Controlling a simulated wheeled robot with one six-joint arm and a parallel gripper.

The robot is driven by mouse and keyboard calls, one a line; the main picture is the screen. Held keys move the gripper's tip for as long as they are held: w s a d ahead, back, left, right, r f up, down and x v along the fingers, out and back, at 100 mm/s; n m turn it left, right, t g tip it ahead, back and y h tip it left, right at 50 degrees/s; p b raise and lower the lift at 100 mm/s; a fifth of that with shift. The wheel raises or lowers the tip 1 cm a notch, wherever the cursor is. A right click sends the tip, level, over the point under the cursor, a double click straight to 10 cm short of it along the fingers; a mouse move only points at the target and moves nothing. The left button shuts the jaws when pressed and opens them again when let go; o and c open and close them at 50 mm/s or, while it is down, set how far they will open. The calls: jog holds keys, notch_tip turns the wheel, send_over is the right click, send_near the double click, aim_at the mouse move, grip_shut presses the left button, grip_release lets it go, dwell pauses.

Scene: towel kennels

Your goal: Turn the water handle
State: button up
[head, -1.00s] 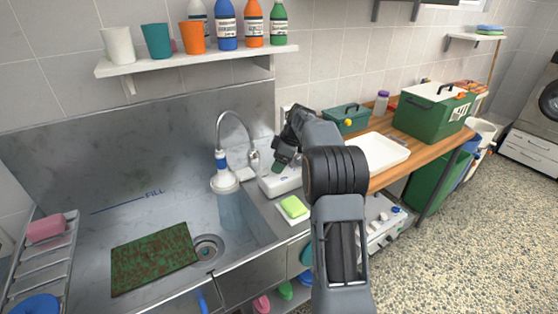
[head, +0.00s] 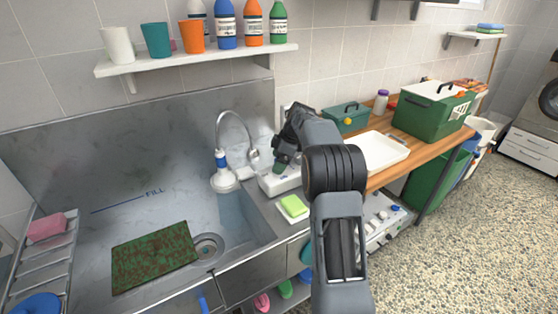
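The tap (head: 221,160) stands on the right rear rim of the steel sink (head: 165,205). It has a curved metal spout, a blue band on its stem and a white round base (head: 224,181). I cannot make out for sure which part is the water handle. My gripper (head: 279,170) points down just right of the spout's hanging end, above a white box-like thing (head: 277,183) on the rim. It looks apart from the tap stem. Its fingers are small, dark and partly hidden by my arm, so I cannot tell whether they are open or shut.
A green mat (head: 154,257) lies in the sink beside the drain (head: 207,247). A yellow-green sponge (head: 293,205) sits at the right rim. A shelf (head: 200,62) with cups and bottles hangs above. A white tray (head: 380,152) and green box (head: 432,112) stand on the wooden counter.

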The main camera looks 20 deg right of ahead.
jog(key=shift+o, duration=0.3)
jog(key=p+v, duration=0.1)
jog(key=v, duration=1.2)
jog(key=shift+r, duration=0.4)
